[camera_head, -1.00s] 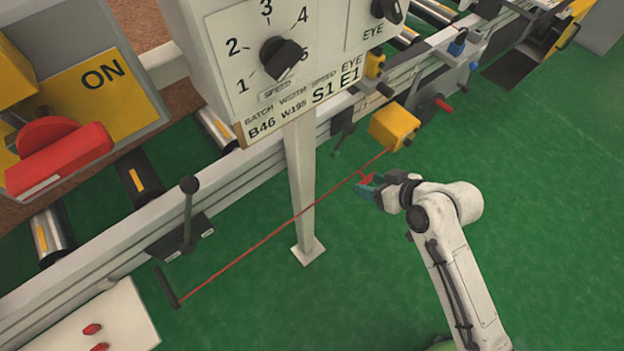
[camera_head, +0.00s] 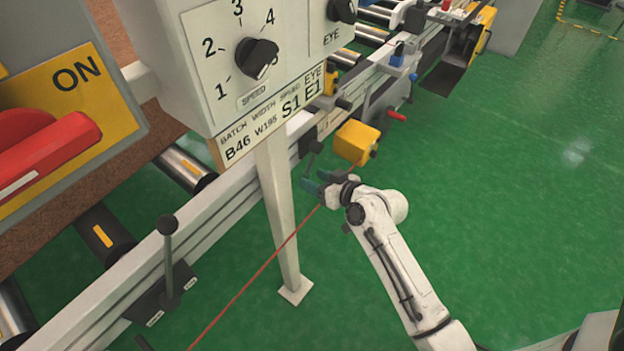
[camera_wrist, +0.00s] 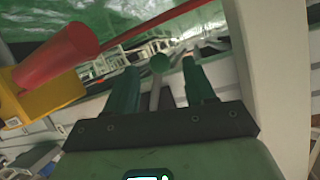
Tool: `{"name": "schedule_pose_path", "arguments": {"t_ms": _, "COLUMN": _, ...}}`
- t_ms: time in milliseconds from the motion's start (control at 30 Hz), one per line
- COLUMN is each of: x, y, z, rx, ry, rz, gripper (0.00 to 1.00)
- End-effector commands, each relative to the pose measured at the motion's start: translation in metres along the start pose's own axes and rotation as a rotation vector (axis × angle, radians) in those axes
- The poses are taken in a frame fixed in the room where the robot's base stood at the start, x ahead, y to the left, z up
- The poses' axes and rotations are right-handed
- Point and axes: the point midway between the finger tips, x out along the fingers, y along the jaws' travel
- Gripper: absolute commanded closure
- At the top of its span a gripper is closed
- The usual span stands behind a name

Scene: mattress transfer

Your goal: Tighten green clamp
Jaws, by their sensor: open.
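The clamp shows in the wrist view as a lever with a round green knob (camera_wrist: 159,62) on a thin grey stem. In the head view its lever (camera_head: 315,148) looks dark and small beside the rail, just above my gripper. My gripper (camera_head: 317,186) is open, its fingers pointing toward the rail. In the wrist view the knob appears between the two green fingers of my gripper (camera_wrist: 160,80), farther off than the fingers. No contact shows. The clamp's base is hidden behind the fingers and palm.
A yellow box (camera_head: 357,141) is right of the clamp; in the wrist view a red cylinder (camera_wrist: 55,58) is beside it. A white post (camera_head: 276,215) stands left of my gripper. Green floor is clear at right.

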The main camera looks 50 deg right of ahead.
Motion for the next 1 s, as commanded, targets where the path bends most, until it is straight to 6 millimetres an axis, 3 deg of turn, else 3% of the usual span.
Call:
{"name": "schedule_pose_path", "arguments": {"t_ms": 200, "x": 0.018, "y": 0.0, "z": 0.0, "rx": 0.0, "ry": 0.0, "rz": 0.0, "gripper": 0.46}}
{"name": "schedule_pose_path", "arguments": {"t_ms": 500, "x": 0.019, "y": 0.0, "z": 0.0, "rx": -0.001, "ry": 0.0, "rz": 0.0, "gripper": 0.46}}
{"name": "schedule_pose_path", "arguments": {"t_ms": 1000, "x": 0.019, "y": 0.0, "z": 0.0, "rx": 0.0, "ry": 0.0, "rz": 0.0, "gripper": 0.93}}
